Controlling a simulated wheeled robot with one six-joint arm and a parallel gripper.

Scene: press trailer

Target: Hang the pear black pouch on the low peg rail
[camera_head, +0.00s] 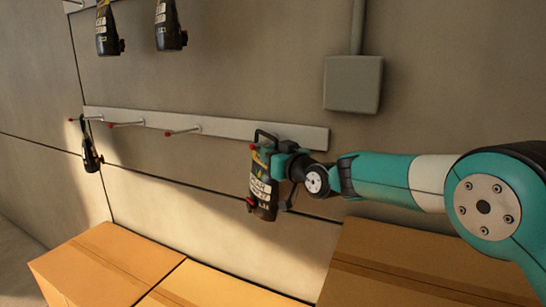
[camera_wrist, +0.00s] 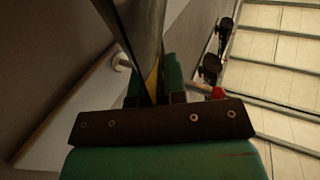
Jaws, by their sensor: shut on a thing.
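The pear black pouch (camera_head: 262,190), dark with pale print and a loop at its top, hangs roughly upright from my gripper (camera_head: 278,158). My gripper is shut on its upper part. The low peg rail (camera_head: 225,127) is a pale strip along the wall with red-tipped pegs. The pouch is in front of the rail's right part and hides some of it. A red spot shows by the pouch's top; I cannot tell if it is a peg tip. I cannot tell whether the loop touches a peg. In the wrist view, my gripper (camera_wrist: 165,85) blocks much of the scene.
Another dark pouch (camera_head: 90,150) hangs at the low rail's left end. Two pegs (camera_head: 125,124) (camera_head: 183,131) to its right look bare. Two pouches (camera_head: 107,30) (camera_head: 170,28) hang above. A grey wall box (camera_head: 352,83) is at upper right. Cardboard boxes (camera_head: 115,260) (camera_head: 410,270) stand below.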

